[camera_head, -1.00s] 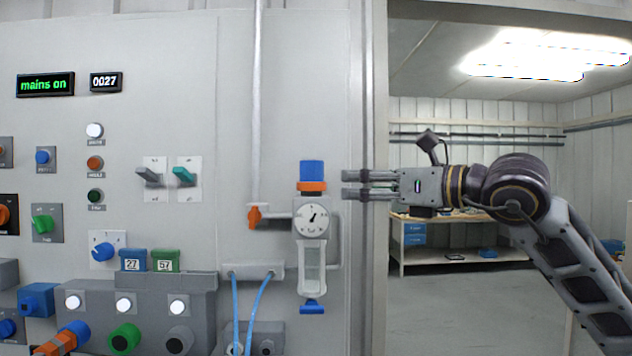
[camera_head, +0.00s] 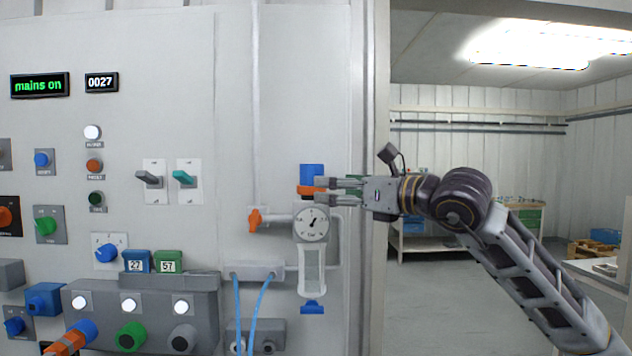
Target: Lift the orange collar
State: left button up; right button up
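The orange collar (camera_head: 307,191) is a ring under the blue knob (camera_head: 311,172) on top of the regulator with a round white gauge (camera_head: 311,223), mounted on the grey panel. My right gripper (camera_head: 322,190) comes in from the right at collar height. Its two fingers point left, one above the other, with a gap between them. The fingertips reach the right side of the collar and overlap it in the view. I cannot tell whether they touch it. My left gripper is not in view.
An orange valve handle (camera_head: 254,220) sits on the pipe left of the gauge. A clear bowl with a blue bottom cap (camera_head: 312,308) hangs below. Blue hoses (camera_head: 262,312) run down the panel. The doorway right of the panel is open to a room with a workbench (camera_head: 440,240).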

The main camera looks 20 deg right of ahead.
aim_at(312, 189)
jog(key=shift+p+x, duration=1.3)
jog(key=shift+x, duration=0.6)
jog(key=shift+p+x, duration=0.75)
jog(key=shift+x, duration=0.4)
jog(key=shift+w+a, duration=0.1)
jog(key=shift+w, duration=0.05)
jog(key=shift+c, duration=0.5)
jog(key=c, duration=1.3)
jog(key=shift+r, duration=0.2)
jog(key=shift+c, duration=0.2)
jog(key=shift+r, duration=0.65)
jog(key=o, duration=1.2)
jog(key=shift+c, duration=0.2)
jog(key=shift+o, duration=1.4)
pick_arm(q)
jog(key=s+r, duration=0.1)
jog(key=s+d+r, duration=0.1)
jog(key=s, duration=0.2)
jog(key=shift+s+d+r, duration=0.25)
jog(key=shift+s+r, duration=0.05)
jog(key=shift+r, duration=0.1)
